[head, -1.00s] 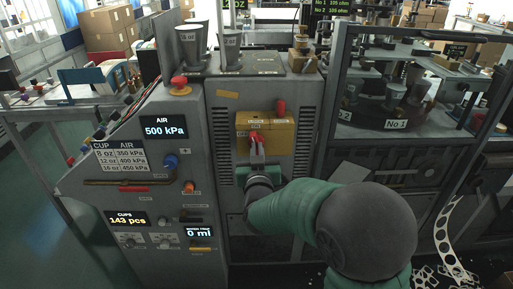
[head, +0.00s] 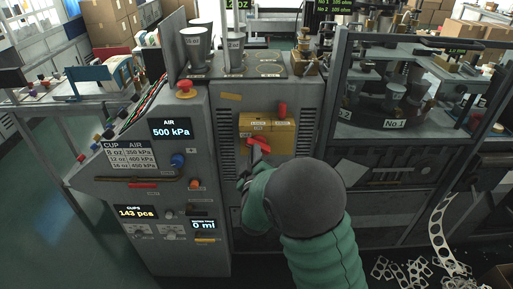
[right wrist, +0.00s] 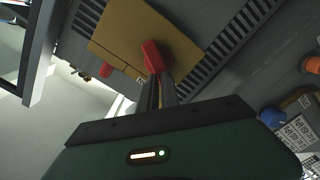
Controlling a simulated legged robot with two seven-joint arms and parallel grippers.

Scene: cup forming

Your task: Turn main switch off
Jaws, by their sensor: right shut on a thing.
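The main switch is a red handle (head: 260,144) on a yellow plate (head: 285,137) on the grey machine front. In the right wrist view the red handle (right wrist: 152,57) stands out from the yellow plate (right wrist: 125,35). My right gripper (right wrist: 157,84) is shut on the red handle, its fingers at the handle's near end. In the head view my right gripper (head: 253,158) is partly hidden behind my green and grey arm. The handle leans to the right in the head view. My left gripper is not in view.
A smaller red knob (head: 283,110) sits at the plate's upper edge. A red emergency button (head: 185,87) and a blue knob (head: 178,160) are to the left. Cups (head: 195,47) stand on top. A glazed cabinet (head: 400,90) is at right.

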